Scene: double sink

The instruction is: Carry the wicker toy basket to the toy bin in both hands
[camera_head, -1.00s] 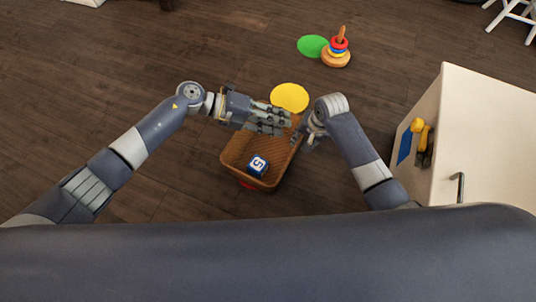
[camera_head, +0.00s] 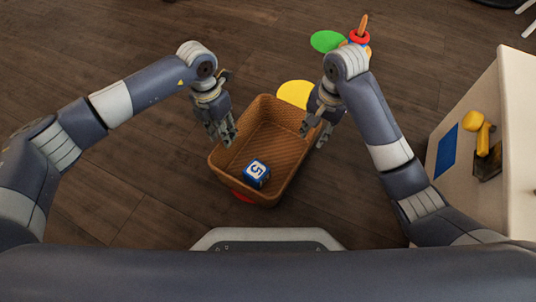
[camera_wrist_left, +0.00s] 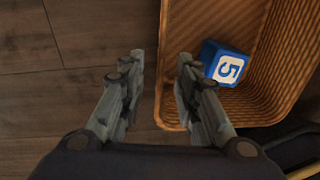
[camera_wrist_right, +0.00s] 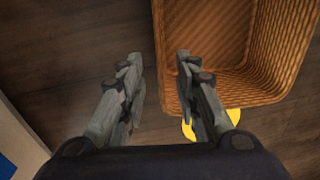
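The brown wicker basket (camera_head: 288,108) stands on the floor in the middle of the head view. My left gripper (camera_head: 222,136) is open at the basket's left side. In the left wrist view (camera_wrist_left: 158,75) the basket's side wall runs between its spread fingers. My right gripper (camera_head: 317,128) is open at the basket's right side. In the right wrist view (camera_wrist_right: 158,75) the opposite wall runs between its fingers. Neither gripper visibly pinches the wall. I cannot identify a toy bin.
A yellow disc (camera_head: 295,92) lies behind the basket and a green disc (camera_head: 326,41) farther back. A ring stacker (camera_head: 360,38) is partly hidden by my right arm. A cream cabinet (camera_head: 490,105) stands at right. The floor left of the basket is clear.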

